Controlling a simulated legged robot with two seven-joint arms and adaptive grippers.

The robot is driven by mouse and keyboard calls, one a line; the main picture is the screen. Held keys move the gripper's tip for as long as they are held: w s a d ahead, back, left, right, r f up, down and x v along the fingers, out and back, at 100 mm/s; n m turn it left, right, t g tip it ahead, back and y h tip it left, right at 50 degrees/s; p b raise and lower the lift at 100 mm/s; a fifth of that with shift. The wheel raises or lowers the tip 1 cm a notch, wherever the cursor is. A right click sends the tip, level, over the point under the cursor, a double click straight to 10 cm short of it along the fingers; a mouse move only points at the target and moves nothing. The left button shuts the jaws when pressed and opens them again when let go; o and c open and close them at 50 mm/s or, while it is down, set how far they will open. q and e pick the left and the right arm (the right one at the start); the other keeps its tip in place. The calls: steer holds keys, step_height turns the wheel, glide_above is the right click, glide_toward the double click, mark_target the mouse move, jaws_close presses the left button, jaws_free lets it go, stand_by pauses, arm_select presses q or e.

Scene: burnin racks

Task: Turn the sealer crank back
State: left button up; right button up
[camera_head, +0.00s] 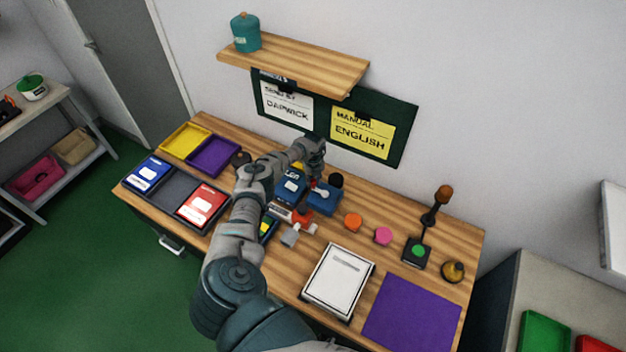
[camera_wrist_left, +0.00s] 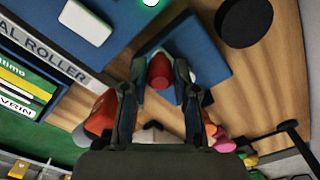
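The sealer appears as a blue unit (camera_head: 323,199) on the table, with a red crank knob (camera_head: 313,184). The knob also shows in the left wrist view (camera_wrist_left: 160,71), in front of a blue block (camera_wrist_left: 190,50). My left gripper (camera_head: 316,172) points down over the sealer, and its fingertips are hard to make out in the head view. In the left wrist view its two fingers (camera_wrist_left: 160,80) stand apart on either side of the knob, with small gaps visible. The crank's arm is mostly hidden. My right gripper is not in view.
A blue box (camera_head: 290,186) sits left of the sealer. Orange (camera_head: 353,221) and pink (camera_head: 383,236) pieces lie to its right, near a stand with a lever (camera_head: 430,215). A white-topped tray (camera_head: 338,281) and purple mat (camera_head: 412,313) lie in front. A shelf (camera_head: 300,62) overhangs behind.

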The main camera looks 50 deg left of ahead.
arm_select(q)
steer(key=o, duration=0.3)
steer(key=shift+d, duration=0.15)
steer(key=shift+o, duration=0.2)
step_height(320, 180, up, 12)
steer(key=shift+f, duration=0.2)
stand_by(0.5)
